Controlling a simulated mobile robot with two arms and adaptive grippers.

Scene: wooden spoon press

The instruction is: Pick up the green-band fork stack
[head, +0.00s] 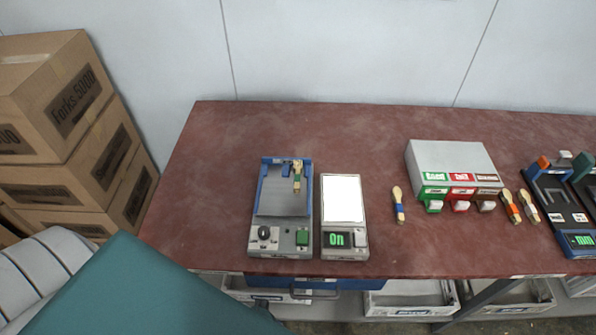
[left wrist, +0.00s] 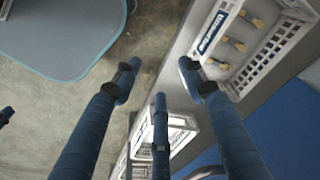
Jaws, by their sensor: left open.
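A wooden piece with a green band (head: 297,180) stands at the back right of the small blue-and-grey press (head: 284,205) on the red-brown table. It looks like the green-band fork stack, but its tines are too small to make out. My left gripper (left wrist: 159,78) shows only in the left wrist view. Its dark blue fingers are spread open and empty, over the floor beside white crates. It is away from the green-band stack, which is not in that view. My right gripper is in neither view.
Right of the press are a scale (head: 343,215), a blue-band stack (head: 398,206), a dispenser box (head: 452,165) and an orange-band stack (head: 511,207). White crates (head: 410,298) sit under the table; one crate (left wrist: 240,45) holds wooden pieces. Cartons (head: 70,135) stand left. The table's back left is clear.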

